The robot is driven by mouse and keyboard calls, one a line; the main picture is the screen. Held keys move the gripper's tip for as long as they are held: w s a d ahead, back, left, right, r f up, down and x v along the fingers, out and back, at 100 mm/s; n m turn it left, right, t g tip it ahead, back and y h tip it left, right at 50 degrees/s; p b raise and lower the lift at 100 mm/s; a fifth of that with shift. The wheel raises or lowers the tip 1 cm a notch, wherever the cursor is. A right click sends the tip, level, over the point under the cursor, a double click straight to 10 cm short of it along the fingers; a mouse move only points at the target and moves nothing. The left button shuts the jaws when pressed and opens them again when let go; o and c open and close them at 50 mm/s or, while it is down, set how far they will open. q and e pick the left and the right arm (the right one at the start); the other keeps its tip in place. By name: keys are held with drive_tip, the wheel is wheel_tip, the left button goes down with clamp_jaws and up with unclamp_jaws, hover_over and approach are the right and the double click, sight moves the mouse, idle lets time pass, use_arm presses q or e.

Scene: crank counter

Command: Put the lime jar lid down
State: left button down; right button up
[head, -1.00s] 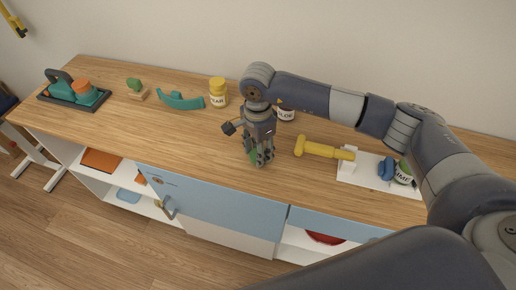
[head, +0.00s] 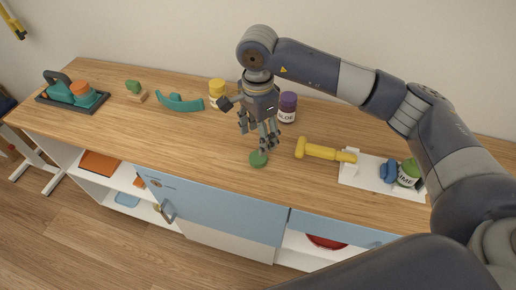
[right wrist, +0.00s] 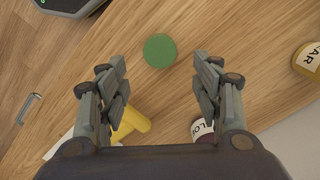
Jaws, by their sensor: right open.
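The green lime jar lid (head: 259,158) lies flat on the wooden counter near its front edge. It also shows in the right wrist view (right wrist: 160,50), beyond and between the open fingers. My right gripper (head: 262,146) is open and empty, just above and behind the lid, apart from it. Its fingers also show spread in the right wrist view (right wrist: 157,88). The lime jar (head: 407,174) lies tilted on a white board at the right, beside a blue clamp-like piece (head: 388,170). My left gripper is not in view.
A yellow hammer-like tool (head: 322,150) lies right of the lid. A purple-lidded jar (head: 287,107) and a yellow-lidded jar (head: 217,90) stand behind. A teal curved piece (head: 180,103) and a dark tray (head: 72,101) are at the left. The counter left of the lid is clear.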

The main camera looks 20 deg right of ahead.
drive_tip(key=shift+r+b, duration=0.3)
drive_tip(key=shift+r, duration=1.95)
